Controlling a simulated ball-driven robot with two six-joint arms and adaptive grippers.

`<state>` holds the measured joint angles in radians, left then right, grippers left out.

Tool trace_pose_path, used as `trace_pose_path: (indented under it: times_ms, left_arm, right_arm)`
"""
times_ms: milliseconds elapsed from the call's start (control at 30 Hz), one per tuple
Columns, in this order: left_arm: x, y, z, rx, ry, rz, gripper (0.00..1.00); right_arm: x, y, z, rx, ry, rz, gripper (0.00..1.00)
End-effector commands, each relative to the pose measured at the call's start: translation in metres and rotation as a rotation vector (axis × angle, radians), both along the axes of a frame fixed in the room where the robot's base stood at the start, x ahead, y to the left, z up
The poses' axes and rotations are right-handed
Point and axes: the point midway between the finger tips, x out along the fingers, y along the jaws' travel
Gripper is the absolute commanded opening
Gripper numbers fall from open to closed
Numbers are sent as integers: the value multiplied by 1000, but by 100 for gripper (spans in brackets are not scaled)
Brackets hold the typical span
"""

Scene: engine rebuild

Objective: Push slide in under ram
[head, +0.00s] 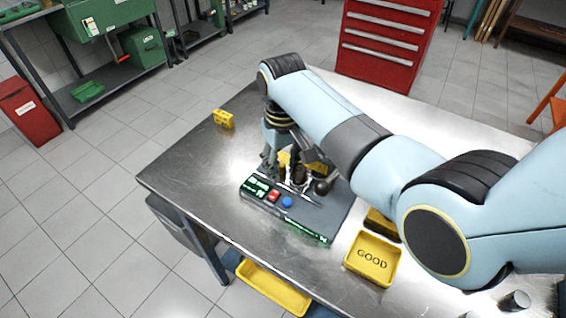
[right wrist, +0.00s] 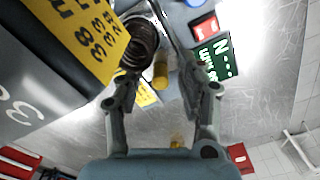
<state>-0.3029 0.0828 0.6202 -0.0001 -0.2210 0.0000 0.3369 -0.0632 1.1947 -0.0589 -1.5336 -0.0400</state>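The machine (head: 318,212) is a dark grey unit on the steel table, with a green display and red and blue buttons on its front. A dark ball knob (head: 322,186) sticks out at its right side. My right gripper (head: 284,172) points down over the machine's middle, partly hidden by my arm. In the right wrist view its fingers (right wrist: 160,72) stand apart, with a dark coil spring (right wrist: 142,45) and a yellow cylinder (right wrist: 161,70) showing in the gap. I cannot tell whether they touch anything. The slide and ram cannot be clearly picked out. My left gripper is out of view.
A yellow tray marked GOOD (head: 372,280) stands right of the machine, another yellow tray (head: 382,226) behind it. A small yellow block (head: 223,119) lies at the table's far left. A yellow numbered plate (right wrist: 88,35) is close to my right fingers.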

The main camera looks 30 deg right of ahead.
Motion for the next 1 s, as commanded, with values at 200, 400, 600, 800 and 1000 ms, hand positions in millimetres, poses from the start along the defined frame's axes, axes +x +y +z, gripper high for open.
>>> trace_pose_path:
  times_ms: [200,400,600,800,1000]
  left_arm:
    - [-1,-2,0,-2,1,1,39]
    - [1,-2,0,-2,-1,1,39]
    - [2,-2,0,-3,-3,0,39]
    - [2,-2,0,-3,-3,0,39]
    - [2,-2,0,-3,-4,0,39]
  right_arm:
    - [1,0,15,-1,-4,0,39]
    - [2,0,59,0,-5,0,39]
    - [1,1,99,1,-3,0,39]
    - [1,0,118,0,0,0,39]
    - [0,0,120,0,1,0,39]
